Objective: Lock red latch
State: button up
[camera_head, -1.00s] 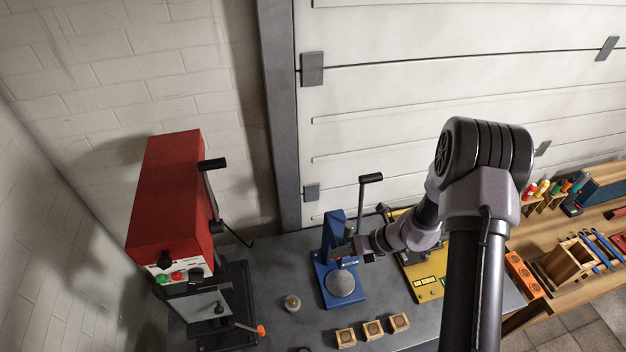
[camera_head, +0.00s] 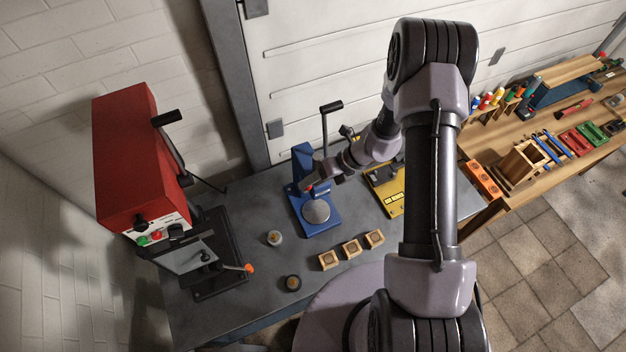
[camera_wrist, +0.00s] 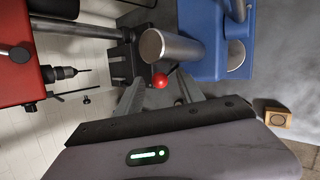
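A blue arbor press (camera_head: 303,180) with a round metal plate and a long black-handled lever stands on the dark bench; it also shows at the top of the wrist view (camera_wrist: 205,30). A small red ball-shaped knob (camera_wrist: 160,81), likely the red latch, sits below the press's metal ram cylinder (camera_wrist: 170,47). In the head view a small red spot shows at the press beside my gripper (camera_head: 315,183). In the wrist view my gripper (camera_wrist: 161,86) is open, its two fingers on either side of the knob in the picture. I cannot tell if they touch it.
A red drill press (camera_head: 135,160) stands at the left of the bench. Several wooden blocks (camera_head: 352,248) and two small round parts (camera_head: 274,238) lie in front of the blue press. A yellow device (camera_head: 388,195) stands to its right, close under my arm.

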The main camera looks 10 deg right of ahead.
jog(key=shift+d+r, duration=0.2)
jog(key=shift+r, duration=0.1)
jog(key=b+v, duration=0.2)
jog(key=v, duration=1.4)
jog(key=shift+d+r, duration=0.2)
jog(key=shift+d, duration=0.05)
jog(key=shift+s, duration=0.1)
jog(key=s+a+f+n+t+h+b, duration=0.1)
jog(key=s+f+n+b, duration=0.5)
jog(key=b, duration=0.8)
jog(key=s+a+f+n+t+h+b, duration=0.1)
jog(key=s+a+f+n+b, duration=0.5)
jog(key=n+b, duration=0.6)
jog(key=s+a+f+n+t+h+b, duration=0.2)
jog(key=s+f+n+b, duration=0.4)
jog(key=b, duration=1.1)
notch_tip(320, 180, down, 3)
jog(key=a+n+h, duration=0.1)
jog(key=n, duration=0.3)
jog(key=shift+a+f+h, duration=0.15)
jog(key=shift+f+h, duration=0.05)
jog(key=shift+h, duration=0.1)
